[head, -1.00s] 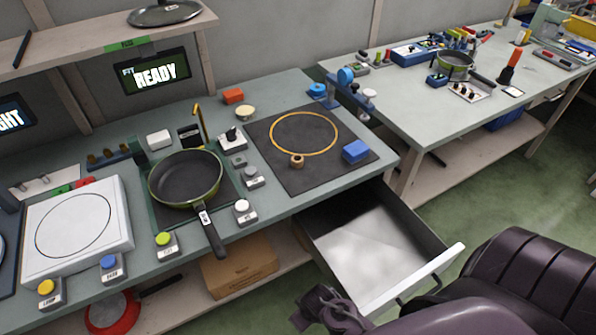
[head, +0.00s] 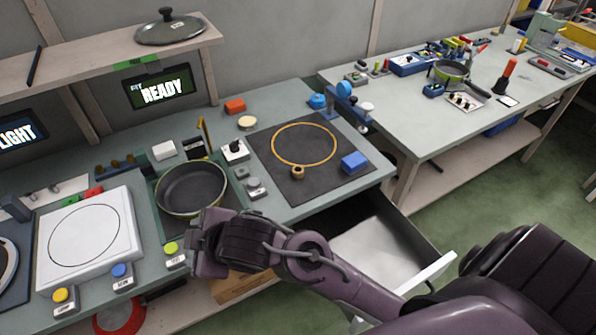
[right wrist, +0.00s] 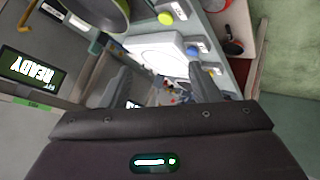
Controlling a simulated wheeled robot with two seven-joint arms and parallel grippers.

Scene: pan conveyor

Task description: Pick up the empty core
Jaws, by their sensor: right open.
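The empty core (head: 297,172) looks like a small brown ring. It lies on the dark mat (head: 275,150), just below the yellow circle. My right gripper (head: 198,250) reaches in from the lower right over the bench's front edge, in front of the pan and well left of the core. In the right wrist view its two fingers (right wrist: 162,85) stand apart with nothing between them. The core does not show in that view. My left gripper is not in view.
A blue block (head: 354,162) sits on the mat right of the core. A frying pan (head: 190,187) stands left of the mat, its handle hidden behind my arm. A drawer (head: 430,270) hangs open below the bench, partly behind my arm. A white plate unit (head: 125,255) stands left.

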